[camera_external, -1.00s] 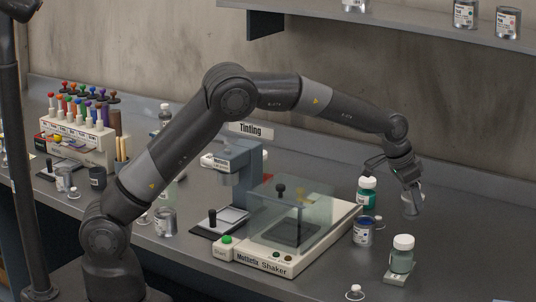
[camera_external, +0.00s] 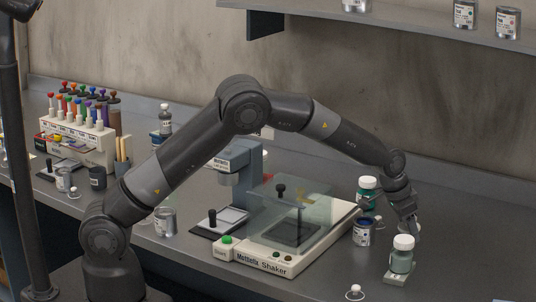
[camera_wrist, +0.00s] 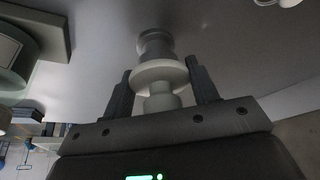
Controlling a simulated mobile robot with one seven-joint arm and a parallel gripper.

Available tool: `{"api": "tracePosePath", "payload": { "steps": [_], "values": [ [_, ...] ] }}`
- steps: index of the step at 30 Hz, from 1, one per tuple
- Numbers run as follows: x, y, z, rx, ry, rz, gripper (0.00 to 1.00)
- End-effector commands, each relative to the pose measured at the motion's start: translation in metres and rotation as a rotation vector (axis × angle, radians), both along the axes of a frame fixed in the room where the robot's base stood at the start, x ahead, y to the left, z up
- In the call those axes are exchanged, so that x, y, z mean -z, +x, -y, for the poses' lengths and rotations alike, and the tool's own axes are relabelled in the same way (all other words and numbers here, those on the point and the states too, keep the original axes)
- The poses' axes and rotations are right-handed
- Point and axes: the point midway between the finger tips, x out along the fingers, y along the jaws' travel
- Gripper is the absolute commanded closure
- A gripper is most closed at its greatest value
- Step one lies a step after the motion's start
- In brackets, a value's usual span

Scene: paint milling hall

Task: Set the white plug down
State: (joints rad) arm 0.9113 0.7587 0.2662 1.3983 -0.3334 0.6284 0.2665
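The white plug (camera_wrist: 158,77) is between the two fingers of my gripper (camera_wrist: 160,82) in the wrist view. It has a pale round knob, a wide flange and a greyer part beyond. The fingers meet the flange's sides, so my gripper looks shut on it. In the external view my gripper (camera_external: 411,229) is low over the bench at the right, just behind a white-capped bottle, and the plug is mostly hidden there. I cannot tell whether the plug touches the bench.
The white-capped bottle (camera_external: 402,255) stands on a small pale base close in front of my gripper. A blue-paint can (camera_external: 362,233) and a green bottle (camera_external: 367,193) stand to its left, beside the shaker (camera_external: 262,257). A small white knobbed piece (camera_external: 355,292) lies near the front. Bench to the right is clear.

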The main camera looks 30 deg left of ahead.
Motion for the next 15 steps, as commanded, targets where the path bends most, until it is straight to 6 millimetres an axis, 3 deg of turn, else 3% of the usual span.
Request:
{"api": "tracePosePath", "payload": {
  "steps": [7, 15],
  "values": [
    [0.0001, -0.0001, -0.0002, 0.000, 0.001, -0.001, 0.26],
    [-0.0022, -0.0001, 0.0001, 0.000, 0.000, 0.000, 0.26]
  ]
}}
